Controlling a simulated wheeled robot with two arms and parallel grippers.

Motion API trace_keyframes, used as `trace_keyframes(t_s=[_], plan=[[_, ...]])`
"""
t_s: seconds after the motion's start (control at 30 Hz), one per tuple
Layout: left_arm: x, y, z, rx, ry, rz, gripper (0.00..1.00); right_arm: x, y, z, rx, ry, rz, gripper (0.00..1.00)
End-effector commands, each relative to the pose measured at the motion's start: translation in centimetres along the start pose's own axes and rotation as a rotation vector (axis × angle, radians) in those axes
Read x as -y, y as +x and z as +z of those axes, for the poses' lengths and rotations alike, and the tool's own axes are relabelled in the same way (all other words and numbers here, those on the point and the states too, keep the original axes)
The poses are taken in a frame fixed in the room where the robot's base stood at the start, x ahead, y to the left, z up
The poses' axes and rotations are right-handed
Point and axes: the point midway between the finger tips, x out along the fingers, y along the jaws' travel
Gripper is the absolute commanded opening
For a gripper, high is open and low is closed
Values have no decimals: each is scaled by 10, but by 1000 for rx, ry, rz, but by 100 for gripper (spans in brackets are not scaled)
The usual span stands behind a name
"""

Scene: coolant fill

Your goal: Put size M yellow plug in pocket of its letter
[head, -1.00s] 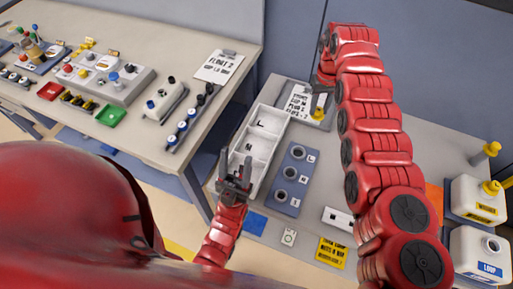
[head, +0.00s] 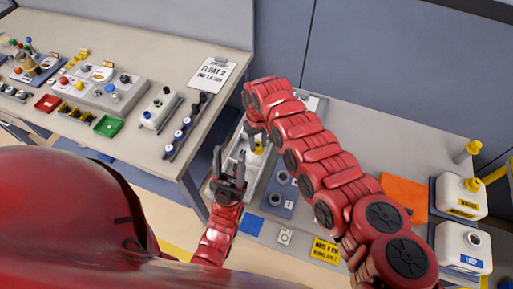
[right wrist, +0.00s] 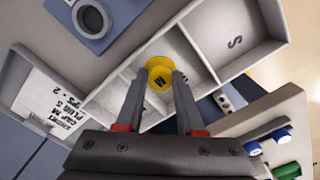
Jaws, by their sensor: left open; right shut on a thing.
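My right gripper (right wrist: 159,88) is shut on the yellow plug (right wrist: 158,66), which shows a dark letter on its face. In the right wrist view the plug is over the middle pocket of the white tray (right wrist: 262,55); I cannot tell its height above the floor. The tray's end pocket shows an S; the middle pocket's letter is hidden. In the head view the plug (head: 258,149) shows just below my right gripper (head: 256,135), which partly hides the tray (head: 232,163). My left gripper (head: 230,168) is open and empty at the tray's near end.
A blue-grey block with round holes (head: 279,211) lies right of the tray. A paper note (right wrist: 48,112) lies beyond it. White jugs (head: 459,198) stand far right, near an orange sheet (head: 404,195). A second bench (head: 150,150) with parts is at left.

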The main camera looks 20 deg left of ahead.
Motion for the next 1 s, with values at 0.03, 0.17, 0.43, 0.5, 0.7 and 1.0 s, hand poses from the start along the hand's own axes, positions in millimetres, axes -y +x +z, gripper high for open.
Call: trace_keyframes(t_s=[0.03,0.17,0.43,0.5,0.7,1.0], plan=[[0,-2,0,1,0,0,50,1,5,-1,-1,-2,1,0],[0,-2,0,0,0,0,50,1,13,-2,-4,-3,1,0],[-1,-14,2,1,0,0,50,0,45,-2,-5,-1,1,0],[-1,-14,2,1,0,0,50,0,46,-2,-5,-1,0,0],[-1,-13,2,0,0,0,50,0,45,-2,-5,0,0,0],[-1,-16,3,1,0,0,50,0,48,-2,-5,0,0,49]])
